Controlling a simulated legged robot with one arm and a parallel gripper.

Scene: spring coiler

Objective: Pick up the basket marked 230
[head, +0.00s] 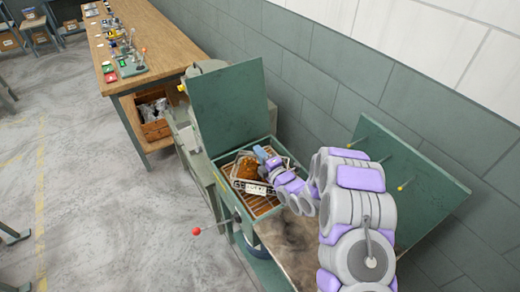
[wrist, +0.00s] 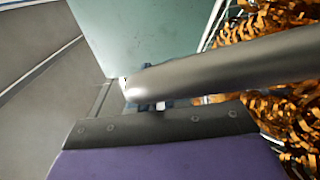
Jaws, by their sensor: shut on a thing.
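A wire basket (head: 250,187) with a white plate on its near side sits in the open green box of the machine. The marking on the plate is too small to read surely. Orange-brown coiled strips (head: 248,168) fill it; they also show at the right of the wrist view (wrist: 285,105). My gripper (head: 267,160) reaches in from the right over the basket and is shut. A grey rounded bar (wrist: 220,75) crosses the wrist view in front of the gripper; it looks like the basket's handle, held in the jaws. The fingertips are largely hidden.
The green lid (head: 230,105) stands open behind the basket. A lever with a red knob (head: 196,231) sticks out at the left. A green panel with rods (head: 440,195) stands at the right.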

